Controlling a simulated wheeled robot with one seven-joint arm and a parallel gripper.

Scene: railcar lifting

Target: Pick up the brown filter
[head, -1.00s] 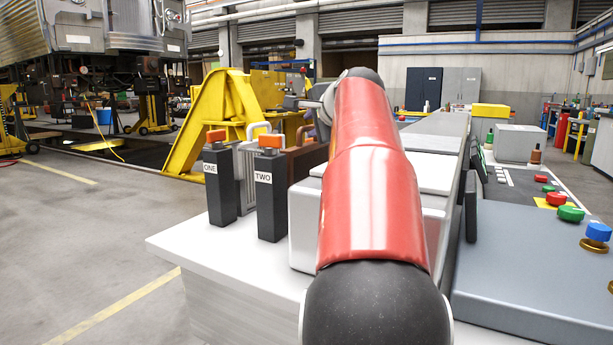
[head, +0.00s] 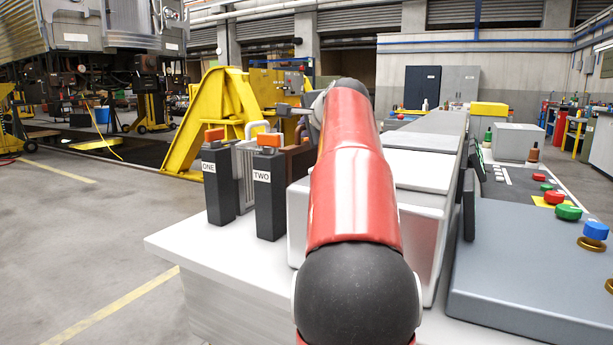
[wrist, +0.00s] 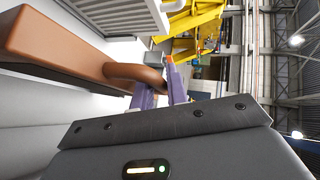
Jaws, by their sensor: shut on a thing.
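The brown filter (wrist: 70,48) is a brown block with a looped handle (wrist: 135,73), large at the left of the wrist view. My gripper (wrist: 160,84) has its purple fingers at this handle and is shut on it. In the head view, a small part of the brown filter (head: 299,158) shows behind the black post marked TWO. My red arm hides the rest of it, along with my fingers. I cannot tell whether the filter is clear of its place.
Black posts marked ONE (head: 217,185) and TWO (head: 270,195) stand on the white bench (head: 215,250). A grey-white finned filter (head: 245,165) with a handle stands behind them. A yellow frame (head: 210,120) is beyond. A button console (head: 540,265) is at the right.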

